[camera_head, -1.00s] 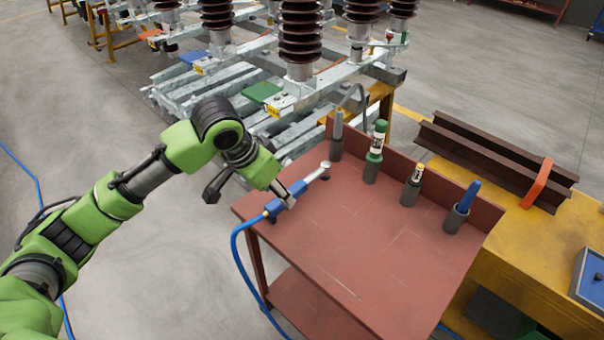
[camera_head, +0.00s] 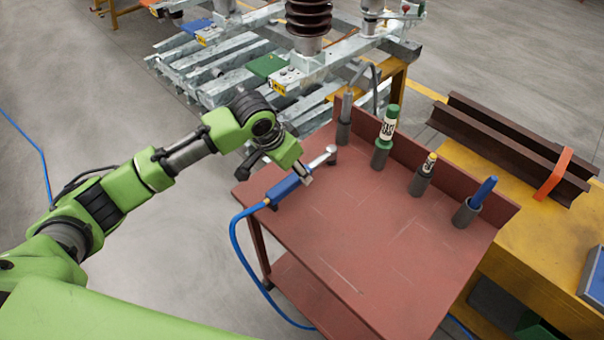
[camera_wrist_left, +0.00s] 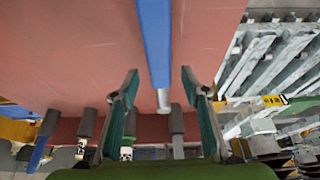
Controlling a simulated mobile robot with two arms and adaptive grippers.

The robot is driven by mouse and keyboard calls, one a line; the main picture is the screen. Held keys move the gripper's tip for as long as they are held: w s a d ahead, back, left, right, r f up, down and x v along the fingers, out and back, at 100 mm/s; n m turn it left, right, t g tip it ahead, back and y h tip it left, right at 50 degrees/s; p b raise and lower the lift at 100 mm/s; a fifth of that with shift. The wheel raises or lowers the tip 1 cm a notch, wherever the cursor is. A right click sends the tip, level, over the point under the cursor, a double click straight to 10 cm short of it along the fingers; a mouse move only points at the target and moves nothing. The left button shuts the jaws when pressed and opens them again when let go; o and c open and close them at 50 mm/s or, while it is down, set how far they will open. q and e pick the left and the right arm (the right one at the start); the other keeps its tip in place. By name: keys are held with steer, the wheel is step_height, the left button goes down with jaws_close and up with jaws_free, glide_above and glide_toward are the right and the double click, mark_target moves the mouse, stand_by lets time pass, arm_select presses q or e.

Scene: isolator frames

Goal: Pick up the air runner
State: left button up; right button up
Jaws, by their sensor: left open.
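The air runner is a slim blue tool (camera_head: 284,189) with a silver ratchet head (camera_head: 322,159) and a blue hose at its rear end. It lies along the left edge of the red table (camera_head: 370,235). My left gripper (camera_head: 304,178) is over the front part of the tool. In the left wrist view, its two teal-padded fingers (camera_wrist_left: 160,74) are spread apart, with the blue body (camera_wrist_left: 155,40) and silver front between them in the picture. Both fingers look clear of the tool; the height gap is hard to judge. My right gripper does not show.
The table's middle is clear. A steel frame (camera_head: 225,85) stands behind; a yellow bench (camera_head: 540,240) adjoins at right.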

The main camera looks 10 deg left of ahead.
arm_select(q)
steer(key=x, duration=0.3)
steer(key=shift+w+d+f, duration=0.2)
steer(key=shift+w+d, duration=0.05)
steer(key=shift+w, duration=0.2)
steer(key=shift+w+f, duration=0.1)
steer(key=shift+f, duration=0.2)
jaws_close()
steer(key=shift+w+d+r, duration=0.1)
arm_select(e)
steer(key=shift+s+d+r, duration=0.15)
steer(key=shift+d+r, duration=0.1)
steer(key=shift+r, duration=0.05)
